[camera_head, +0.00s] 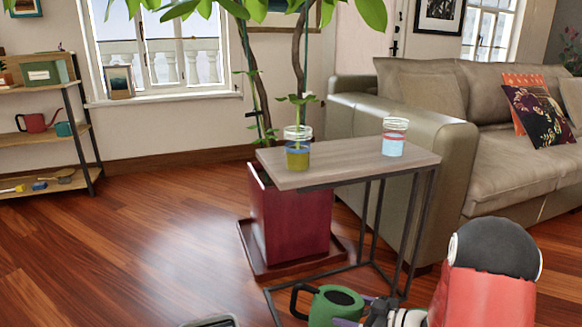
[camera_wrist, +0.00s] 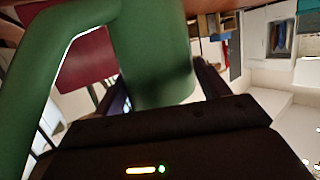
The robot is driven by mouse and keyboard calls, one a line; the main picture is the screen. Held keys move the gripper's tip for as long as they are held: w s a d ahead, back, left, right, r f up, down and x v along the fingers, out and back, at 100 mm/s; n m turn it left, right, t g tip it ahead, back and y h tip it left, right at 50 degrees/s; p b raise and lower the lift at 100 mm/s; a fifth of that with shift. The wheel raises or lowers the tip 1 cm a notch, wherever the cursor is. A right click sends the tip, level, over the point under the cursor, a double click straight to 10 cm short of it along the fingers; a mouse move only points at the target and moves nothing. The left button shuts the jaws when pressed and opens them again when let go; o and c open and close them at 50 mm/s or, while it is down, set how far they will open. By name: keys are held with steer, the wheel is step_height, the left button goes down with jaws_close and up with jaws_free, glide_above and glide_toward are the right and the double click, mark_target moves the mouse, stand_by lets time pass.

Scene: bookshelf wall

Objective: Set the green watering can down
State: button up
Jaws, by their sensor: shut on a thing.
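The green watering can (camera_head: 332,308) is at the bottom of the head view, in front of the side table's metal frame. Its dark top opening faces up and a dark handle loop is on its left. My gripper (camera_head: 370,306) is shut on the can's right side. In the wrist view the can's green body (camera_wrist: 155,50) lies between the fingers, and a curved green part arches to the left. The can's underside is cut off or hidden, so I cannot tell whether it touches anything.
The side table (camera_head: 350,157) carries a jar with a plant (camera_head: 297,150) and a second jar (camera_head: 394,140). A red planter (camera_head: 290,218) stands behind its legs. A sofa (camera_head: 490,150) is right, a shelf (camera_head: 45,130) left. Wooden floor (camera_head: 130,240) is clear at left.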

step_height(320, 180, up, 5)
steer(key=p, duration=0.8)
steer(key=shift+r+p, duration=0.1)
steer(key=shift+p, duration=0.3)
steer(key=shift+r+p, duration=0.4)
steer(key=shift+p, duration=0.8)
